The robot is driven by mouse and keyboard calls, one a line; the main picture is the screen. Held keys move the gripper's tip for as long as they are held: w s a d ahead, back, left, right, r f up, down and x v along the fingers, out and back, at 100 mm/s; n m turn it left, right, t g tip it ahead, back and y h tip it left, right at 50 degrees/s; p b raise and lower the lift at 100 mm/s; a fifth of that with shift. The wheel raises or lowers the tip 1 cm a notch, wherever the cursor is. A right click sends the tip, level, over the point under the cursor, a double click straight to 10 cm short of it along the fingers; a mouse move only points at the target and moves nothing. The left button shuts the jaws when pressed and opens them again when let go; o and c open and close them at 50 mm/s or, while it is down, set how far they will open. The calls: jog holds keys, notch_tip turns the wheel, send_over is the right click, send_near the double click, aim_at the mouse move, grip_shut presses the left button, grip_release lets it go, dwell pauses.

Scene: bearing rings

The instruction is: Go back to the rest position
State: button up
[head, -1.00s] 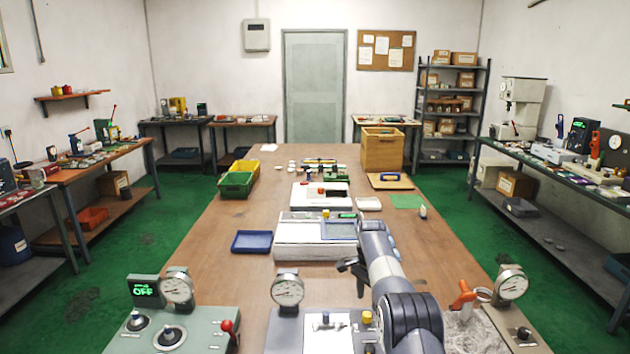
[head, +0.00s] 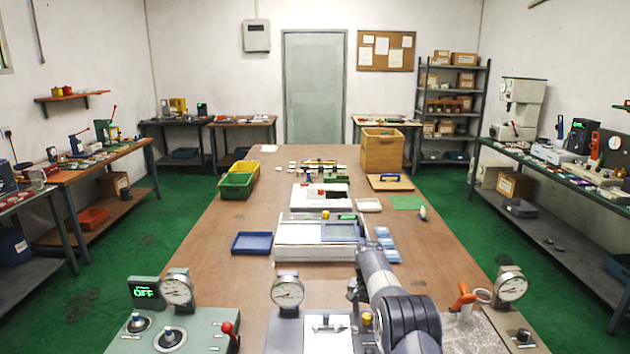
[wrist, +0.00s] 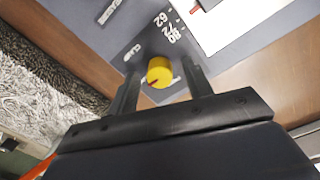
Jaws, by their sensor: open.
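My arm reaches in from the lower right of the head view. My gripper (head: 356,289) is partly hidden there by my own arm, above the grey gauge unit (head: 287,323) at the front of the table. In the wrist view my gripper (wrist: 162,72) is open, its two dark fingers apart with nothing held between them. A yellow knob (wrist: 159,72) on a dark panel shows between the fingers, beyond them. The same yellow knob (head: 367,318) shows beside my arm in the head view.
A green control box (head: 190,335) with a dial gauge stands at front left. An orange-handled tool (head: 463,297) and another gauge (head: 511,287) are at front right. A white instrument (head: 300,240), a dark blue tray (head: 252,243) and light blue trays (head: 386,240) lie farther along.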

jog(key=n+p, duration=0.1)
jog(key=n, duration=0.5)
jog(key=shift+r, duration=0.1)
jog(key=n+p, duration=0.2)
jog(key=n, duration=0.2)
jog(key=shift+s+r+p, duration=0.1)
jog(key=shift+p, duration=0.25)
jog(key=shift+n+p, duration=0.55)
jog(key=shift+n, duration=0.25)
jog(key=shift+r, duration=0.2)
jog(key=shift+r, duration=0.1)
